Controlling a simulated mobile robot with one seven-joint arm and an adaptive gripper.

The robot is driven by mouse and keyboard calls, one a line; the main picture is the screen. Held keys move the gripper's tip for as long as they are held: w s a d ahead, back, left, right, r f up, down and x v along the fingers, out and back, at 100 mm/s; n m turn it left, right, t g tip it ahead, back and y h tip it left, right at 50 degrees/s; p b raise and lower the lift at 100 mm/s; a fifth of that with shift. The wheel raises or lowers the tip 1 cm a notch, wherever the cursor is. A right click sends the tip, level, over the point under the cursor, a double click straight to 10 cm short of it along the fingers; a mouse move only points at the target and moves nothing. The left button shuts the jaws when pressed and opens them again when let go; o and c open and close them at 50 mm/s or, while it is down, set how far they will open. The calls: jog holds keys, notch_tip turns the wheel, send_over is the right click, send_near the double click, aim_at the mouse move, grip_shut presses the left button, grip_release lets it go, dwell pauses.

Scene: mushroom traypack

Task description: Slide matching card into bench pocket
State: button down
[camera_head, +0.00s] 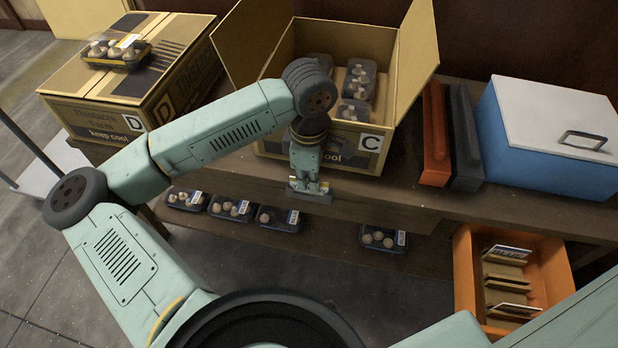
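My gripper (309,184) points down at the bench's front edge, just in front of the open box marked C (345,150). Its fingers are small and partly hidden, so I cannot tell whether they are open or shut. A small grey strip (318,199) lies right at the fingertips on the bench (400,192) edge; it may be the pocket, but I cannot tell. A pale edge shows between the fingertips and strip, too small to identify. Cards (508,252) stand in dividers in the open orange drawer (465,275) at the lower right.
Box C holds several mushroom trays (357,85). A closed box marked D (100,115) carries one tray (115,50). Orange (433,135) and black (466,140) slabs and a blue cooler (540,125) stand right. Several trays (230,208) sit on the lower shelf.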

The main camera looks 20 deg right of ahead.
jog(key=shift+f+b, duration=0.35)
jog(key=shift+b, duration=0.15)
dwell(0.3)
jog(key=c, duration=2.3)
grip_release()
jog(key=o, duration=0.6)
notch_tip(320, 180, up, 12)
jog(key=shift+r, duration=0.1)
